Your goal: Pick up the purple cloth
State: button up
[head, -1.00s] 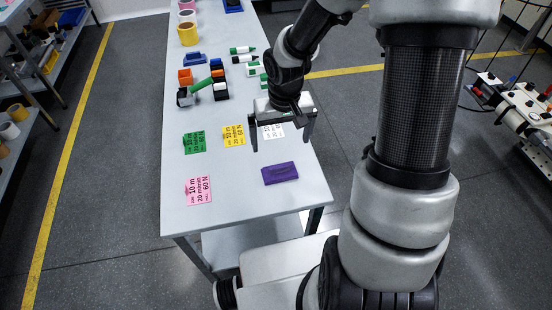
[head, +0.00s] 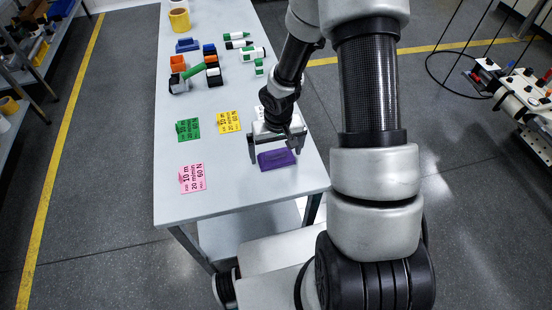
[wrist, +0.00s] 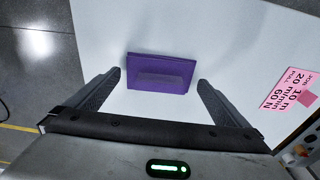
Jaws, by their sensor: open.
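The purple cloth (head: 277,159) is a flat folded rectangle lying on the light table (head: 240,200), near its right edge. In the wrist view the cloth (wrist: 161,72) lies ahead of and between the two fingertips, with a raised darker strip on its near part. My gripper (head: 275,157) is open and empty. Its fingers hang on either side of the cloth in the head view. In the wrist view clear table shows between each fingertip and the cloth. Whether the fingertips are at table height I cannot tell.
A pink card (head: 192,178), a green card (head: 188,130) and a yellow card (head: 228,121) lie left of the cloth. The table's right edge is close by.

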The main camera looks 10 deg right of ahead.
aim_at(276, 151)
jog(key=shift+f, duration=0.2)
jog(key=c, duration=0.9)
notch_tip(276, 151, up, 10)
jog(key=shift+p, duration=1.15)
